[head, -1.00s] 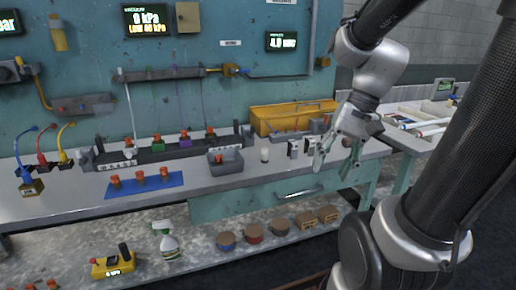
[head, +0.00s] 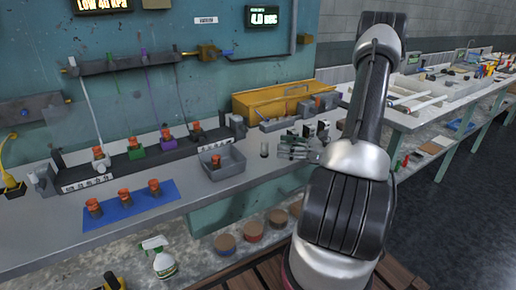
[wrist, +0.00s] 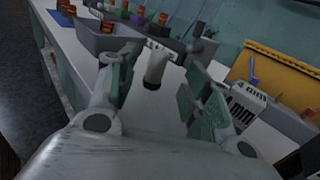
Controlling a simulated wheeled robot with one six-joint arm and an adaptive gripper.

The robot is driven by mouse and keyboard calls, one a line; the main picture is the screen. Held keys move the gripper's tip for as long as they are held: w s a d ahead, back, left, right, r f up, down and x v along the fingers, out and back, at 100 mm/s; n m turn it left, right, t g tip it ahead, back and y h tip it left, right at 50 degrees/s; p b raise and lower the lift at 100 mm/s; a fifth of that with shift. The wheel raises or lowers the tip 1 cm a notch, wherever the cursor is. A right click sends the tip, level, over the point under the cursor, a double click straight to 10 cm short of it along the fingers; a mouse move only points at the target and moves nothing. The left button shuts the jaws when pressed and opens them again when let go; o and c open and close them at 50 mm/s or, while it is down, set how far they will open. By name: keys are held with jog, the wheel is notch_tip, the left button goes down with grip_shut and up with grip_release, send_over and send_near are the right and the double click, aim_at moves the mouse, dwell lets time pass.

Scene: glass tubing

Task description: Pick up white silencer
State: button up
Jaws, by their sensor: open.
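The white silencer (head: 264,149) is a small pale cylinder standing upright on the bench, right of the grey bin. It also shows in the wrist view (wrist: 156,66), pale with a dark end, between the two fingers in the picture. My gripper (head: 288,147) is open and empty, low over the bench just right of the silencer. In the wrist view my gripper (wrist: 155,82) has its green-padded fingers wide apart, pointing toward the silencer. I cannot tell whether the silencer is between the fingertips or just beyond them.
The grey bin (head: 232,166) with an orange-capped part stands close left of the silencer. Small black-and-white blocks (head: 322,129) stand right of the gripper. A yellow tray (head: 268,98) lies behind. A blue mat (head: 128,216) with orange-capped parts lies at left.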

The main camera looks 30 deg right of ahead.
aim_at(265, 142)
jog(key=x, duration=0.7)
jog(key=shift+w+a, duration=0.1)
jog(key=shift+a, duration=0.1)
jog(key=c, duration=1)
